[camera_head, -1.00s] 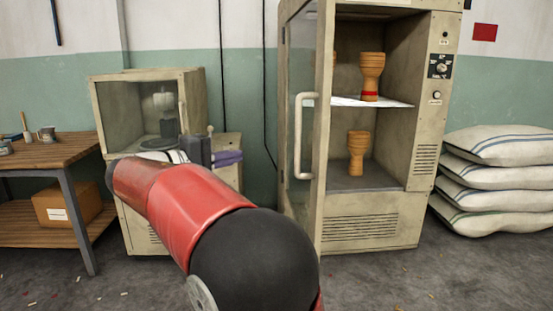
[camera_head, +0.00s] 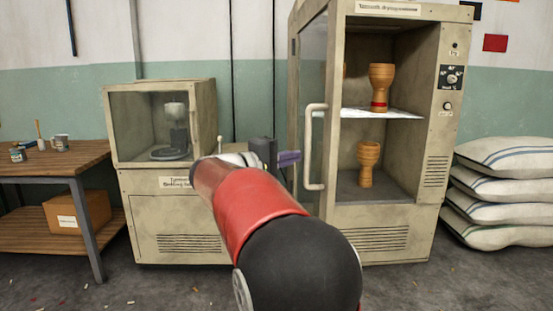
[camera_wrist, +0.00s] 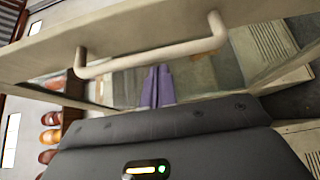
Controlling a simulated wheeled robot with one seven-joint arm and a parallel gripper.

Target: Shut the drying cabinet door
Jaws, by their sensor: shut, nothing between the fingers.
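The drying cabinet (camera_head: 380,230) stands right of centre in the head view. Its glass-paned door (camera_head: 313,90) is swung open toward me. A pale bar handle (camera_head: 308,147) is on the door; it also crosses the upper part of the wrist view (camera_wrist: 150,59). My gripper (camera_head: 297,158), with purple fingers, is just left of the handle in the head view. In the wrist view the shut, empty fingers (camera_wrist: 157,70) point toward the handle bar, with the tips close to its lower edge. I cannot tell whether they touch the door or handle.
Inside the cabinet, one goblet drum (camera_head: 381,88) stands on the white shelf and another (camera_head: 368,163) below. A smaller glass-fronted cabinet (camera_head: 165,215) and a wooden table (camera_head: 60,158) are left. White sacks (camera_head: 505,190) are stacked right. The front floor shows small scraps.

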